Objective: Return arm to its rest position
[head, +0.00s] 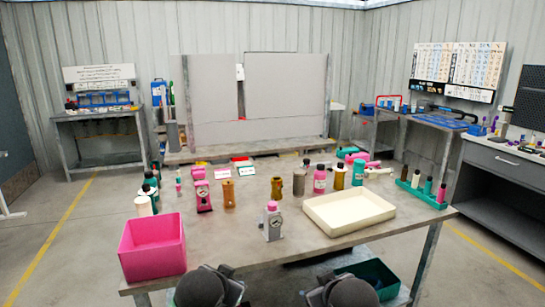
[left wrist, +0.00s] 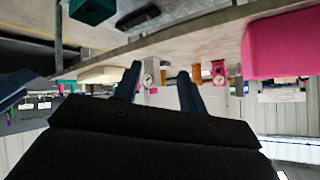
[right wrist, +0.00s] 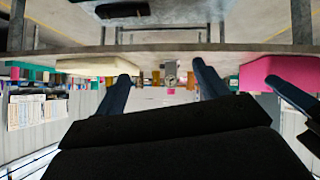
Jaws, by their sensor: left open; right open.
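In the head view the dark ends of my two arms show at the bottom edge, in front of the table (head: 330,228); their fingers are not visible there. My left gripper (left wrist: 158,76) is open and empty in the left wrist view, with its two fingers apart. My right gripper (right wrist: 160,71) is open and empty in the right wrist view. Both wrist views are upside down and look toward the table's front edge. A grey pump with a gauge and pink cap (head: 272,222) stands near that edge; it shows between the right fingers (right wrist: 169,74).
A pink bin (head: 152,247) stands at the table's front left corner and a cream tray (head: 349,225) at front right. Several bottles and pump parts stand behind, including a pink pump (head: 203,196). A green rack (head: 423,193) holds bottles at right.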

